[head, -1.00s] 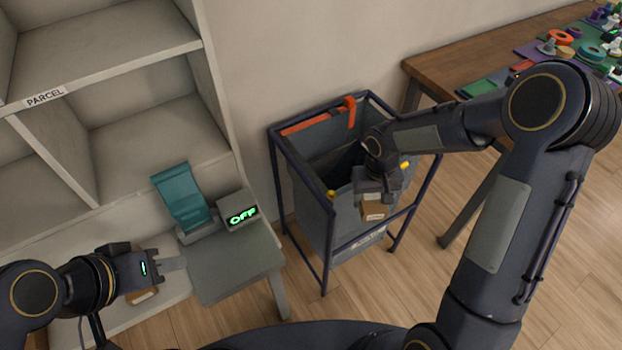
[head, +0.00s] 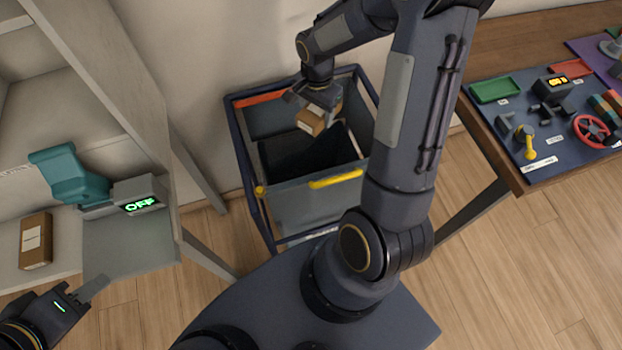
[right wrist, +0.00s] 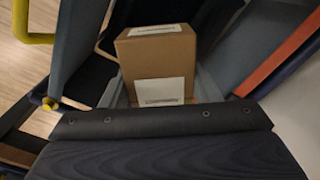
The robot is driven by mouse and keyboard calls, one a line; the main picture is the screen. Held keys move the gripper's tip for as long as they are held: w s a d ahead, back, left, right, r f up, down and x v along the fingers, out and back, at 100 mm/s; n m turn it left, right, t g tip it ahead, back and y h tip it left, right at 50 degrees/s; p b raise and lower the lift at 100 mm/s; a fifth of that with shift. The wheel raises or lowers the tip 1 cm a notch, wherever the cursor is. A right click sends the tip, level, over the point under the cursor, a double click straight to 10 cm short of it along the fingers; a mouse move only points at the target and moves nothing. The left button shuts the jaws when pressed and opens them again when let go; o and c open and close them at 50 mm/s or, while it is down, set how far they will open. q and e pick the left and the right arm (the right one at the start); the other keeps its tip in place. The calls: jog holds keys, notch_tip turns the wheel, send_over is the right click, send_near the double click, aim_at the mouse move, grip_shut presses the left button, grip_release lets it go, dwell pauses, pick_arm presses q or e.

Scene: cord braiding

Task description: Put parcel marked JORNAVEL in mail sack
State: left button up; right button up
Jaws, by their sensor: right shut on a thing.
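My right gripper (head: 318,98) is shut on a small brown parcel (head: 311,121) above the mail sack. The parcel also shows in the right wrist view (right wrist: 157,62), with white labels whose writing is too small to read. The mail sack (head: 318,205) is a grey bag hung in a dark blue frame, its dark mouth open below the parcel. My left gripper (head: 85,292) is at the lower left, near the shelf unit's front; whether its fingers are apart is unclear.
Another brown parcel (head: 36,241) lies on the shelf at the left. A wooden table (head: 500,140) with a panel of controls is at the right.

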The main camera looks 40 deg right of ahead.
notch_tip(320, 180, down, 6)
jog(key=b, duration=0.4)
jog(key=shift+r, duration=0.1)
jog(key=o, duration=1.1)
jog(key=shift+c, duration=0.2)
notch_tip(320, 180, up, 7)
jog(key=shift+f, duration=0.1)
jog(key=shift+r, duration=0.5)
